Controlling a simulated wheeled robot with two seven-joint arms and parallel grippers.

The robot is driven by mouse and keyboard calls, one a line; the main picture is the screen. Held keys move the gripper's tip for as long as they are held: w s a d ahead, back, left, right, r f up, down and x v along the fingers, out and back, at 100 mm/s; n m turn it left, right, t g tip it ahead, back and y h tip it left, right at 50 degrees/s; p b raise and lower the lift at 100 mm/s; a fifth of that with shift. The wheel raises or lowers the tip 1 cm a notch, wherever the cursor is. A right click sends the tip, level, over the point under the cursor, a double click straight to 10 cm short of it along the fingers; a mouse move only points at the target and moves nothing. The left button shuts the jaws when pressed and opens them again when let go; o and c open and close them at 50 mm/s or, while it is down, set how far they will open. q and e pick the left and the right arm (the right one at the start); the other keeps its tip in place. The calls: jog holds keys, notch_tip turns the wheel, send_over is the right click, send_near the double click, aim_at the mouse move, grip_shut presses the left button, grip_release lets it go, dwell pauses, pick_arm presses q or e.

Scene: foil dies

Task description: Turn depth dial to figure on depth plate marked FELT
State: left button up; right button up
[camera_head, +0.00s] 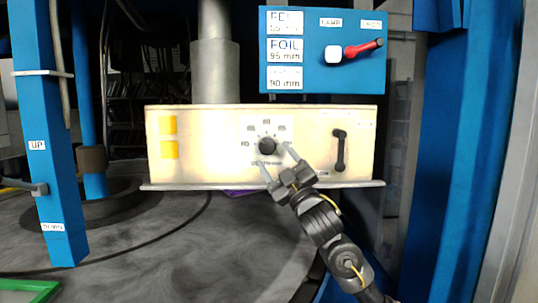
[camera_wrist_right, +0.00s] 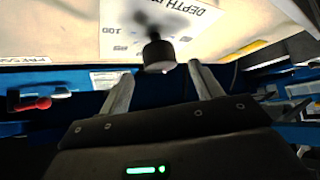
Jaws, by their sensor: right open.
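The depth dial (camera_head: 267,146) is a round black knob on a pale dial plate with figures around it, on the front of a cream box. Its pointer and most figures are too small to read. My right gripper (camera_head: 276,155) is open, its fingers reaching up to the dial from the lower right. In the right wrist view the dial (camera_wrist_right: 158,55) is just beyond and between the open fingertips (camera_wrist_right: 161,72); contact is unclear. The white plate marked FEL-something (camera_head: 284,22) is on the blue panel, its lower line apparently 55 mm. My left gripper is not in view.
The blue panel (camera_head: 350,76) also bears a FOIL 95 mm plate (camera_head: 285,50) and a red-handled lever (camera_head: 362,49). A black handle (camera_head: 340,150) is on the cream box (camera_head: 215,150), right of the dial. A blue post (camera_head: 50,150) marked UP and DOWN stands left.

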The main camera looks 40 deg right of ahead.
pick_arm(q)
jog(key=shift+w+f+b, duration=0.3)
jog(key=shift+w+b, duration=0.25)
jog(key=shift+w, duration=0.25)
pick_arm(e)
jog(key=v, duration=0.5)
jog(key=shift+s+f, duration=0.1)
jog(key=shift+s, duration=0.1)
